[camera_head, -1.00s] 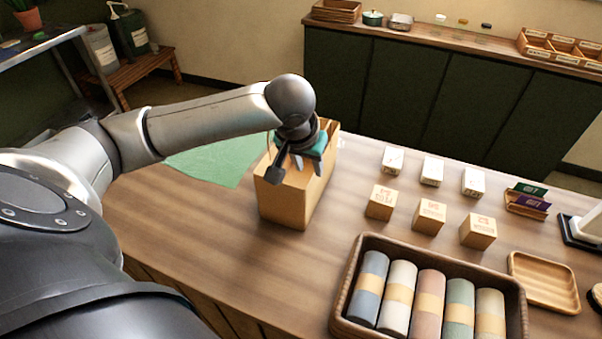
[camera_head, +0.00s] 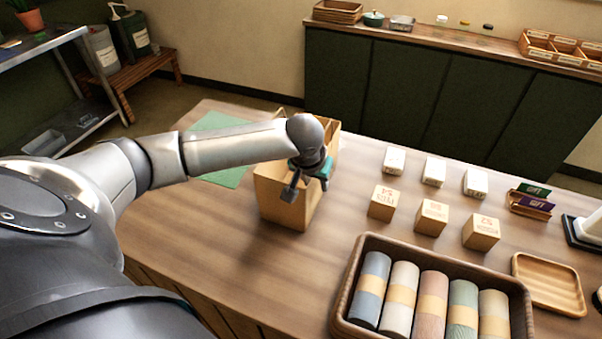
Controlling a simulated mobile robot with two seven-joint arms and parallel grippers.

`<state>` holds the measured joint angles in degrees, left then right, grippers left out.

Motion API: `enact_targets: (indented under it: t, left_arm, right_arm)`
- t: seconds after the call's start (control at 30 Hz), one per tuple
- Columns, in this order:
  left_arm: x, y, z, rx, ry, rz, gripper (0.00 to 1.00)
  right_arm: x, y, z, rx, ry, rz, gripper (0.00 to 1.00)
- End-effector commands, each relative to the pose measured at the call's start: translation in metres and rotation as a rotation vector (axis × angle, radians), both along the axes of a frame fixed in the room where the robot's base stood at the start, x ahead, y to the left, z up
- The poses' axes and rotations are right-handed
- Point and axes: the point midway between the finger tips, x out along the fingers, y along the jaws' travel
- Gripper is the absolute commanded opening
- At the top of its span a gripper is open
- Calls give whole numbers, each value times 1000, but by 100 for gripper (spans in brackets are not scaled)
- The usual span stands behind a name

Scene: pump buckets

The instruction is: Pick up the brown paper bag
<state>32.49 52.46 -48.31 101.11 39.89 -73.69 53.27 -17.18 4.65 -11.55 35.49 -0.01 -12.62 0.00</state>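The brown paper bag (camera_head: 278,204) stands upright on the wooden table, left of the small boxes. My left gripper (camera_head: 300,189) is at the bag's upper front, over its open top and near the right side. The wrist and forearm hide part of the bag's rim and opening. The fingers point down, but I cannot tell whether they are open or shut, or whether they touch the bag. My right gripper is not in view.
A green sheet (camera_head: 222,172) lies left of the bag. Small white boxes (camera_head: 434,171) and brown boxes (camera_head: 431,217) stand to the right. A basket of rolled cloths (camera_head: 345,312) is at the front, with a wooden tray (camera_head: 547,283) beside it. Table left of the bag's front is clear.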

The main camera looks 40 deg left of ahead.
Motion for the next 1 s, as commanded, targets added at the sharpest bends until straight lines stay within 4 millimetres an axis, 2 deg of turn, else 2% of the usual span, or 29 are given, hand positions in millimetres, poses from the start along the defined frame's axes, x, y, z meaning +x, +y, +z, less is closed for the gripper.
enact_targets:
  t: [0.1,0.43,1.0]
  left_arm:
    - [0,0,0,-1,0,0,36]
    - [0,0,1,-1,0,0,0]
    - [0,0,0,0,1,0,0]
  right_arm:
    - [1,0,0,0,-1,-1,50]
    - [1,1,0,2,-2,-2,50]
    - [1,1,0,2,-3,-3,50]
